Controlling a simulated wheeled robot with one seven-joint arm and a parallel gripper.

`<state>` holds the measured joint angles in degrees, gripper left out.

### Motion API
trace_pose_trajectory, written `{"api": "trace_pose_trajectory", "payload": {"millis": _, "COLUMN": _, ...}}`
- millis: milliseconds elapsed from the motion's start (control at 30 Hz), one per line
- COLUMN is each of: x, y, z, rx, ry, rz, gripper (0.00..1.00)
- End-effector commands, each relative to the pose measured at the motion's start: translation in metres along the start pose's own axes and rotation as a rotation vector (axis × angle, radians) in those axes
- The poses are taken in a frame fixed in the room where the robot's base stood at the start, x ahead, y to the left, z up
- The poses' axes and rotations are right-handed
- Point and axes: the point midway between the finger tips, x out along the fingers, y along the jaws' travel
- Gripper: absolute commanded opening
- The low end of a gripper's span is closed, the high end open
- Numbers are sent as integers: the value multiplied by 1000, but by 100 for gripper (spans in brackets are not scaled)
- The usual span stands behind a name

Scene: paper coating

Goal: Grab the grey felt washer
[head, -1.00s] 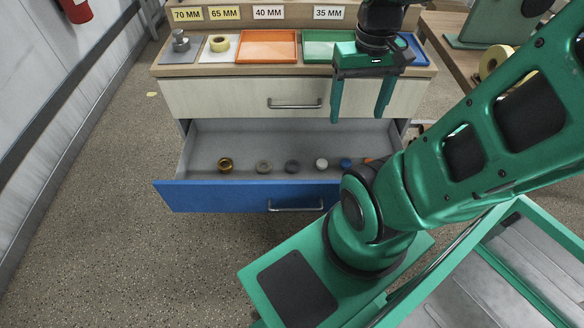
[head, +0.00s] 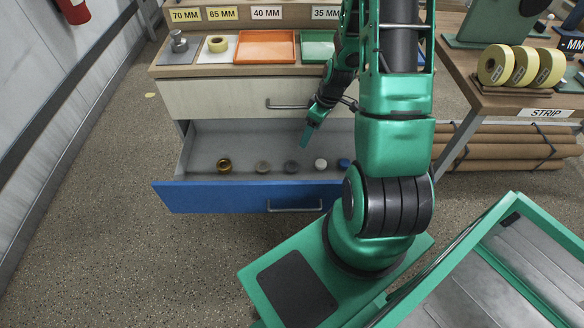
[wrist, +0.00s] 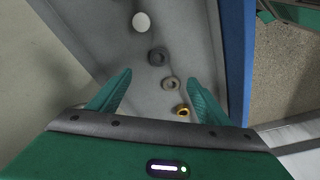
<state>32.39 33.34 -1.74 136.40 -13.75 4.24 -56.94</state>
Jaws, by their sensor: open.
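Two grey ring-shaped pieces lie in the open drawer: a lighter, beige-grey ring (head: 263,167) and a darker grey ring (head: 291,167). I cannot tell from texture which one is felt. In the wrist view the lighter ring (wrist: 171,84) lies between my finger lines, and the darker ring (wrist: 157,56) lies a little beyond the fingertips. My gripper (head: 307,138) is over the drawer, pointing down, open and empty. It shows in the wrist view (wrist: 158,82) with its fingers spread, apart from all the pieces.
Beside the grey rings lie a gold ring (head: 224,165), a white piece (head: 320,163) and a blue piece (head: 344,163). The blue drawer front (head: 240,197) and the closed drawer above (head: 220,98) bound the space. Trays, including an orange one (head: 266,62), stand on top.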

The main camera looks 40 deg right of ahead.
Motion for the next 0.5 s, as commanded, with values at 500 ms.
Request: {"api": "trace_pose_trajectory", "payload": {"millis": 500, "x": 116, "y": -1, "z": 3, "rx": -147, "ry": 155, "rz": -14, "gripper": 71}}
